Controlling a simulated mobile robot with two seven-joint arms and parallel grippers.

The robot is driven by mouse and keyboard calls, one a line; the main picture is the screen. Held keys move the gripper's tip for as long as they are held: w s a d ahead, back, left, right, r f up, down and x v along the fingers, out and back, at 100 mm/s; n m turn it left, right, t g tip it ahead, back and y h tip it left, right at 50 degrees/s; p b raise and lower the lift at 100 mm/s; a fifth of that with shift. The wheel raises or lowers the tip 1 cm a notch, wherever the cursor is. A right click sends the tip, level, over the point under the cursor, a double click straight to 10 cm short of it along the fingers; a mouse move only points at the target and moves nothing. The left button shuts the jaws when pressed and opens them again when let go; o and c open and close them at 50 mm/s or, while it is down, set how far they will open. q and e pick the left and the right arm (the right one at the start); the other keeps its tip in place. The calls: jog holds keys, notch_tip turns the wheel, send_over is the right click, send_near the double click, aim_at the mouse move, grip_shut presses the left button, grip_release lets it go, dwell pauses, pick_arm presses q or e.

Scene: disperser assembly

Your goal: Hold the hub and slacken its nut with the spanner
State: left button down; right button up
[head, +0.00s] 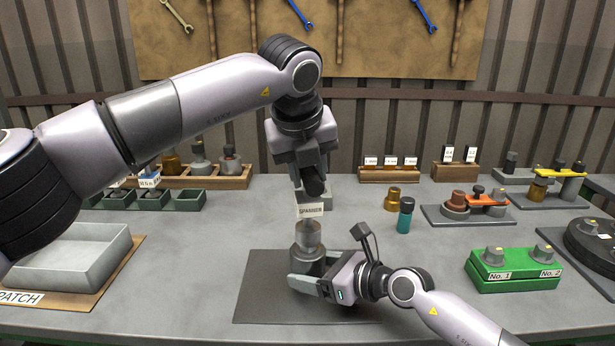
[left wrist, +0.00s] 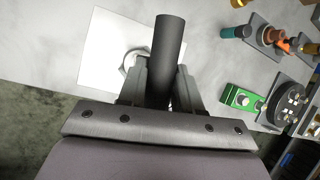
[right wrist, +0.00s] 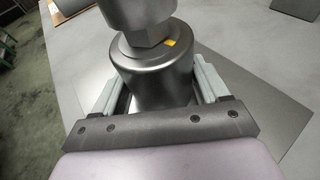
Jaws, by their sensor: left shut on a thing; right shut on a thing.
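The hub (head: 306,262) is a dark metal cylinder standing upright on a dark mat. My right gripper (head: 318,284) is shut around its lower body, one finger on each side. In the right wrist view the hub (right wrist: 155,75) carries a hex nut (right wrist: 148,37) with an orange mark beside it. A wider grey cylinder (right wrist: 135,10) sits above the nut. My left gripper (head: 311,178) is above and behind the hub, shut on a dark round bar, apparently the spanner handle (left wrist: 169,45). The spanner's jaw is not clearly seen.
The dark mat (head: 262,285) lies under the hub. A grey tray (head: 70,262) is at the left. A green block (head: 515,268) with two knobs is at the right. A teal-bodied bottle (head: 404,222) and a brass part (head: 392,198) stand right of the left gripper.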

pick_arm(q)
jog(key=shift+r, duration=1.75)
pick_arm(e)
jog(key=o, duration=1.4)
jog(key=shift+o, duration=0.2)
